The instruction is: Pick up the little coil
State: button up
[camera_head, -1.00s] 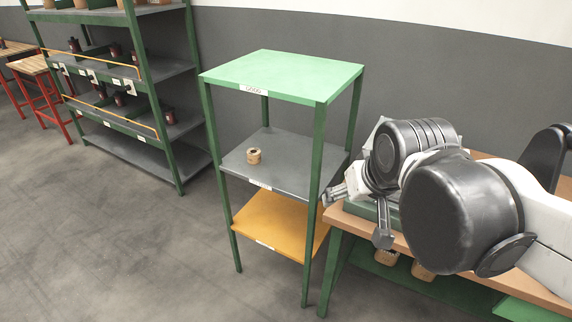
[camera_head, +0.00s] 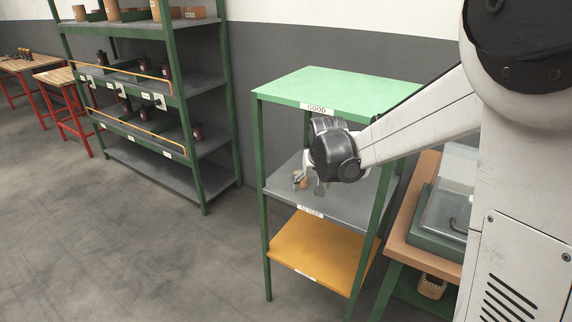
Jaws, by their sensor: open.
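The little coil (camera_head: 303,179) is a small tan ring on the grey middle shelf (camera_head: 345,210) of the small green-framed rack. It is mostly hidden behind my gripper. My gripper (camera_head: 308,187) is open, reaching in over the front left of that shelf, below the green top shelf. Its fingers appear to be on either side of the coil or just in front of it. I cannot tell whether they touch it.
The green top shelf (camera_head: 330,88), labelled GOOD, is just above my wrist. The orange lower shelf (camera_head: 320,250) is empty. A wooden bench (camera_head: 418,215) with a clear-lidded green box (camera_head: 440,222) stands close on the right. A larger green shelving unit (camera_head: 215,110) stands at left.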

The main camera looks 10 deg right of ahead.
jog(key=w+r+x, duration=0.1)
jog(key=x, duration=0.7)
jog(key=w, duration=1.2)
jog(key=shift+w+d+f+b, duration=0.1)
jog(key=shift+w+f+b, duration=0.05)
jog(key=shift+f+b, duration=0.15)
jog(key=x, duration=0.5)
jog(key=c, duration=1.3)
